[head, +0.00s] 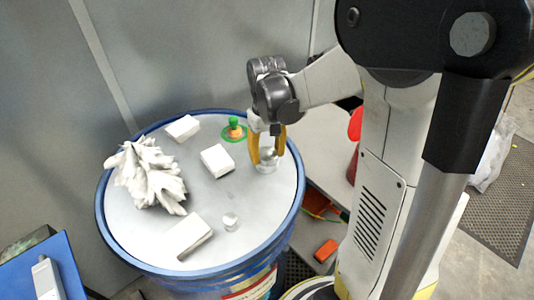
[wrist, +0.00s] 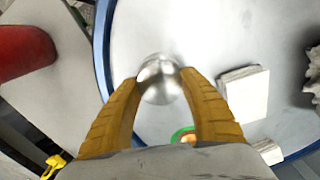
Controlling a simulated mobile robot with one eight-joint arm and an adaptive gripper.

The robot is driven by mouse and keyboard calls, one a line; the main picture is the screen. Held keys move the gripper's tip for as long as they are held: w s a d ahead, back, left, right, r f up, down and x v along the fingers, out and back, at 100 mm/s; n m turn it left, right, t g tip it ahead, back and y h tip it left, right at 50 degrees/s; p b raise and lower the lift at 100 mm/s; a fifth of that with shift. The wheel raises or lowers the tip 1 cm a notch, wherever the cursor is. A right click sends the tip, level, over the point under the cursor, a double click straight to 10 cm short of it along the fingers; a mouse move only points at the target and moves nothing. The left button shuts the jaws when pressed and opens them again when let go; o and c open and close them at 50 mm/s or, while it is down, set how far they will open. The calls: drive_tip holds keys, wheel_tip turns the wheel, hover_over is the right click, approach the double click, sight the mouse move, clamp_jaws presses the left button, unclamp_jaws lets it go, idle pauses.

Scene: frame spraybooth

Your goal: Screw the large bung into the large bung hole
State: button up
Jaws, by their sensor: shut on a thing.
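My gripper (head: 267,158) points down over the right part of the drum lid (head: 215,190). Its two yellow fingers are shut on a shiny, rounded metal piece, which looks like the large bung (head: 268,154). In the wrist view, the bung (wrist: 160,72) sits between the fingertips of my gripper (wrist: 160,82). A pale, shiny round edge shows just below it on the lid. The large bung hole cannot be made out clearly, and I cannot tell whether the bung is seated in it.
A red object (head: 355,125) stands right of the drum.

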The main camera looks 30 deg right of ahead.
drive_tip(key=o, duration=0.9)
drive_tip(key=shift+d, duration=0.1)
